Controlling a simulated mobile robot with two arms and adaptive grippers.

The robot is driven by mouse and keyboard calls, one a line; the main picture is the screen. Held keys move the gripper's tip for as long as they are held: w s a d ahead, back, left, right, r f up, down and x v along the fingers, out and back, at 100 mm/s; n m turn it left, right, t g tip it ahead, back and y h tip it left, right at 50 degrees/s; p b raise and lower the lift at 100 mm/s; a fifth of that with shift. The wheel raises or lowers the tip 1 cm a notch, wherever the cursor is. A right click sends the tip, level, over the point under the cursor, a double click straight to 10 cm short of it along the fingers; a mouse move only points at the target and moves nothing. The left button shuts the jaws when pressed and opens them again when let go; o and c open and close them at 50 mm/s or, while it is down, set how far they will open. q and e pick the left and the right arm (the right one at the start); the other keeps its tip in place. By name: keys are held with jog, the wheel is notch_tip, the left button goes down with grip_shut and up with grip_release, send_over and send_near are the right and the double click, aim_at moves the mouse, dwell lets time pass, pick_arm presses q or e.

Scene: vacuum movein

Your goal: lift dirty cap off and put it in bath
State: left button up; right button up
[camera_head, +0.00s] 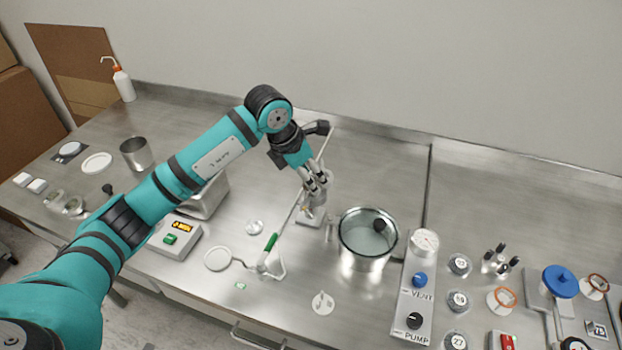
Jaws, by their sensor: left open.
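My left gripper (314,181) is open, with its fingers pointing down over a small metal fitting (311,214) on a flat base. I cannot tell whether the fingertips touch the fitting, or whether a dirty cap sits on it. A steel box (208,200), possibly the bath, stands partly hidden behind my left arm. A control unit (176,237) with a lit display and a green switch is in front of it. My right gripper is not in view.
A round steel vessel (366,263) with a clear top and dark knob stands right of the gripper, beside a vent and pump panel (412,300). A green-handled tool (270,243) lies in front. A steel beaker (137,154) is at left. The back right bench is clear.

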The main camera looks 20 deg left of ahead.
pick_arm(q)
grip_shut()
jog(key=shift+r, duration=0.1)
dwell(0.3)
jog(key=shift+r+b, duration=0.35)
jog(key=shift+r, duration=0.1)
notch_tip(320, 180, up, 2)
jog(key=shift+r+b, duration=0.15)
jog(key=shift+b, duration=0.45)
jog(key=s+r+b, duration=0.1)
jog(key=s+r, duration=0.1)
jog(key=s, duration=0.6)
jog(key=s+r+b, duration=0.1)
jog(key=s+r, duration=0.1)
jog(key=s, duration=0.6)
jog(key=shift+d+r+b, duration=0.35)
jog(key=shift+d, duration=0.05)
